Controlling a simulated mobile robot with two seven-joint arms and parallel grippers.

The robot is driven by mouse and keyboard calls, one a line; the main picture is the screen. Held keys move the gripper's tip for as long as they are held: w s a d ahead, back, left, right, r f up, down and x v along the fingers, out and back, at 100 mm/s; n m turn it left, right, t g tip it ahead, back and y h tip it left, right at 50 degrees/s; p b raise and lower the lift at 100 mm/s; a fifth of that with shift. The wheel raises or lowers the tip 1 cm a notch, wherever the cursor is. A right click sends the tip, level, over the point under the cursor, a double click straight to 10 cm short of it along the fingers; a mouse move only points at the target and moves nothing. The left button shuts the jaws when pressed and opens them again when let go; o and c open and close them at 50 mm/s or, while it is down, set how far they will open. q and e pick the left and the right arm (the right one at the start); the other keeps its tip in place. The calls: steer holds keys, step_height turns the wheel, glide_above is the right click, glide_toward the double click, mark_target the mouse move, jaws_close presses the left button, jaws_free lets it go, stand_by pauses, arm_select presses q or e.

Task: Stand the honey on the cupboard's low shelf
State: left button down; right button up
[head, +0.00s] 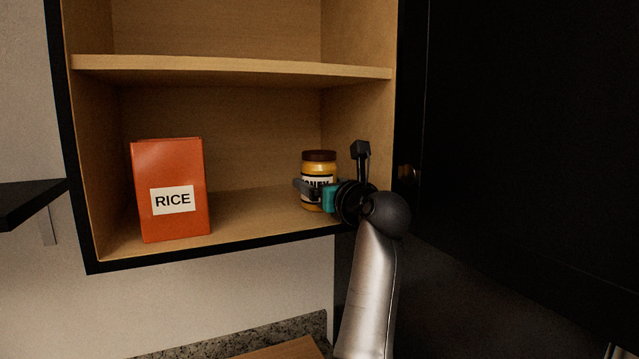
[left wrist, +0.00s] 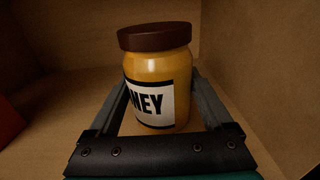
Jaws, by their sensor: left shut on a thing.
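The honey (head: 319,168) is an amber jar with a brown lid and a white label. It is upright inside the cupboard (head: 240,262), at the right end of the low shelf (head: 250,210). Its base is at or very near the shelf; I cannot tell whether it touches. My left gripper (head: 316,190) is shut on the honey, with a finger on either side of the jar. In the left wrist view the honey (left wrist: 158,75) stands upright between the two fingers. My right gripper is not in view.
A red-orange rice box (head: 172,225) stands at the left of the low shelf, apart from the honey. The shelf between them is clear. The upper shelf (head: 230,68) runs above. A black door or panel (head: 520,150) is on the right. A dark ledge (head: 30,200) is at far left.

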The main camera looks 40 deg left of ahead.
arm_select(q)
steer(key=shift+c, duration=1)
jaws_free()
steer(key=shift+f, duration=0.2)
steer(key=shift+o, duration=1)
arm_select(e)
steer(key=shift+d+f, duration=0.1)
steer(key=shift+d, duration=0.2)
arm_select(q)
steer(key=shift+r, duration=0.2)
steer(key=b+v, duration=0.4)
steer(key=v, duration=0.8)
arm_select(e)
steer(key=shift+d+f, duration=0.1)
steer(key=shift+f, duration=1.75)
